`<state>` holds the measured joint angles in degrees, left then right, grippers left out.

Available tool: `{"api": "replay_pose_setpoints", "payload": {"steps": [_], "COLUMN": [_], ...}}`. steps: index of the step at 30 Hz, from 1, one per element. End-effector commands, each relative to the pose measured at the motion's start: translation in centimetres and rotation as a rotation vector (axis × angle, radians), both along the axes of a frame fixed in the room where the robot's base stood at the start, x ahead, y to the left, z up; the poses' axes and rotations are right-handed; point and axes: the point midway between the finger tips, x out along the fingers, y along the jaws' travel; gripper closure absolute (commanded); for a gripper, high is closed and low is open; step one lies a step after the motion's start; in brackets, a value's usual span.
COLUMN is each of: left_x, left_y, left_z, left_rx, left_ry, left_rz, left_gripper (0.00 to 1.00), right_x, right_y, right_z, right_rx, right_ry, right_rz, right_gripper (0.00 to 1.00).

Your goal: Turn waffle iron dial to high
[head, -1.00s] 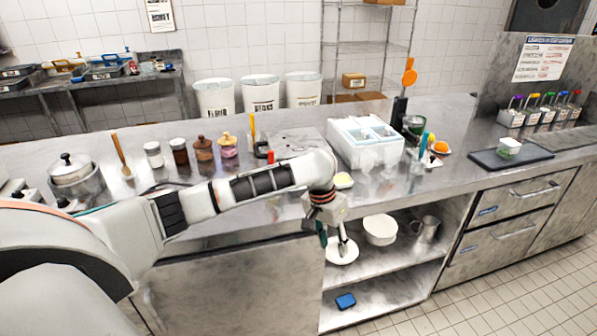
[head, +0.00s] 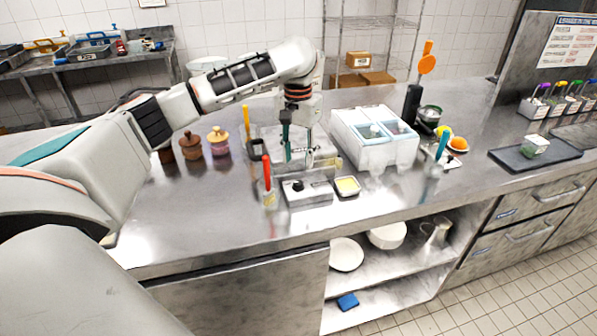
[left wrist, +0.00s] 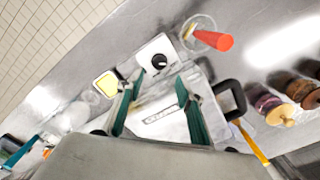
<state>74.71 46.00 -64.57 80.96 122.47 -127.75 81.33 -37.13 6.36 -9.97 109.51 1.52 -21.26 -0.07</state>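The waffle iron (head: 322,158) stands on the steel counter, a grey metal body with a black side handle (left wrist: 231,96). Its pale control box (head: 312,196) sticks out at the front and carries a small black round dial (head: 298,186). In the left wrist view the dial (left wrist: 159,61) lies just beyond the fingertips; its setting cannot be read. My left gripper (head: 298,155) points down over the waffle iron, behind the dial, and partly hides the iron. Its teal fingers (left wrist: 158,80) are apart with nothing between them. My right gripper is not in view.
A clear cup with a red-handled tool (head: 267,185) stands close left of the dial, and a small yellow-filled dish (head: 347,186) close right. A white bin (head: 375,153) is farther right. Brown and pink jars (head: 218,141) stand left. The counter front left is clear.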

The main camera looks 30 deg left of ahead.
Motion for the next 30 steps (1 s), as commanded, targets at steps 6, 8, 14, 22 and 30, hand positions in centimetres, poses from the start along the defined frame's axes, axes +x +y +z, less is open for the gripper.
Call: {"api": "replay_pose_setpoints", "payload": {"steps": [6, 8, 14, 22, 30], "left_x": [-0.1, -0.1, -0.1, 0.0, 0.0], "left_y": [-0.1, -0.1, -0.1, 0.0, 0.0], "left_z": [-3.2, -4.2, -6.6, -7.4, -7.4], "left_rx": [-0.001, -0.002, -0.002, -0.001, -0.001], "left_ry": [0.005, 0.004, 0.002, 0.001, 0.001], "left_rz": [0.000, 0.000, 0.000, 0.000, 0.000], "left_gripper": [0.63, 0.63, 0.63, 0.63, 0.97], "right_x": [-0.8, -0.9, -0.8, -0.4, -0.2], "right_y": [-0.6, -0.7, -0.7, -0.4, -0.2], "right_z": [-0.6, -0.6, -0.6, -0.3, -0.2], "right_rx": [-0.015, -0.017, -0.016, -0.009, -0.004], "right_ry": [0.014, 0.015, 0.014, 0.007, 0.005], "right_rz": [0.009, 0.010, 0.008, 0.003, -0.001], "right_gripper": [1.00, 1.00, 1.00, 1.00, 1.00]}}
